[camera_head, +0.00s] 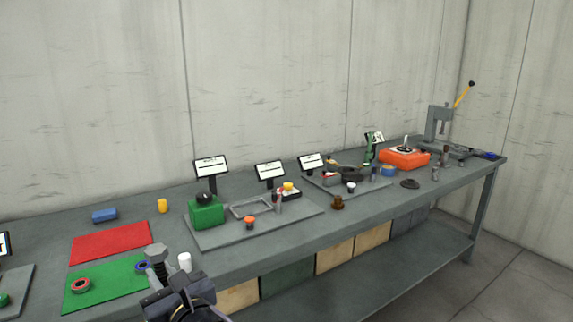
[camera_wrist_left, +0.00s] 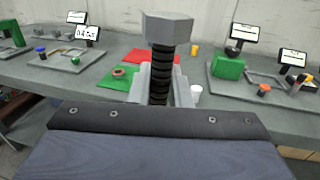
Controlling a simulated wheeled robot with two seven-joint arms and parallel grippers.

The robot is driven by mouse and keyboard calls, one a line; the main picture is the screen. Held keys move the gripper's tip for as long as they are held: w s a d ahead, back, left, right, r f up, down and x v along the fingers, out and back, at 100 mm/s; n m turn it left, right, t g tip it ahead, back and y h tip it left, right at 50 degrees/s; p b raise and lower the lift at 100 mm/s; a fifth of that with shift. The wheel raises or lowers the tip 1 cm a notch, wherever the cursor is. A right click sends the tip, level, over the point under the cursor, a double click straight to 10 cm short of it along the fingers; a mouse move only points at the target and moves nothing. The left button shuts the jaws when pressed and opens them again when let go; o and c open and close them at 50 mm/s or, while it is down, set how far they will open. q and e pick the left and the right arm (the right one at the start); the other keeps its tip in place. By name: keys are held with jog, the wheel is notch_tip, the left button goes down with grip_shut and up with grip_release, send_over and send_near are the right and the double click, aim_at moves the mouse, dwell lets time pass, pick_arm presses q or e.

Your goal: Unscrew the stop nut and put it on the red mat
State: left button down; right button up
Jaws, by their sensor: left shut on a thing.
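A large grey bolt with a hexagonal head (camera_head: 156,252) and a dark threaded shaft (camera_wrist_left: 159,82) stands upright between the fingers of my left gripper (camera_head: 166,274). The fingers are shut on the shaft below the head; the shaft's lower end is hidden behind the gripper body. The red mat (camera_head: 108,243) lies flat and bare on the bench, beyond the gripper. A green mat (camera_head: 108,283) lies in front of it, with a red ring (camera_head: 81,286) and a blue ring (camera_head: 143,267) on it. I cannot tell which piece is the stop nut. My right gripper is out of view.
A white cylinder (camera_head: 185,262) stands just right of the gripper. A blue block (camera_head: 104,215) and a yellow cylinder (camera_head: 162,206) stand behind the mats. A grey tray with a green box (camera_head: 206,213) stands to the right, with more stations beyond it.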

pick_arm(q)
jog(key=w+f, duration=0.1)
jog(key=w+f+m+t+h, duration=0.1)
jog(key=f, duration=0.1)
jog(key=w+d+f+m+h+p, duration=0.1)
jog(key=f, duration=0.1)
jog(key=shift+w+f+t, duration=0.2)
jog(key=shift+w+t, duration=0.15)
jog(key=shift+t, duration=0.05)
notch_tip(320, 180, down, 10)
jog(key=w+d+m+t+h+p, duration=0.1)
jog(key=w+m+t+h, duration=0.1)
jog(key=h, duration=0.3)
jog(key=shift+d+f+m, duration=0.15)
jog(key=shift+m, duration=0.45)
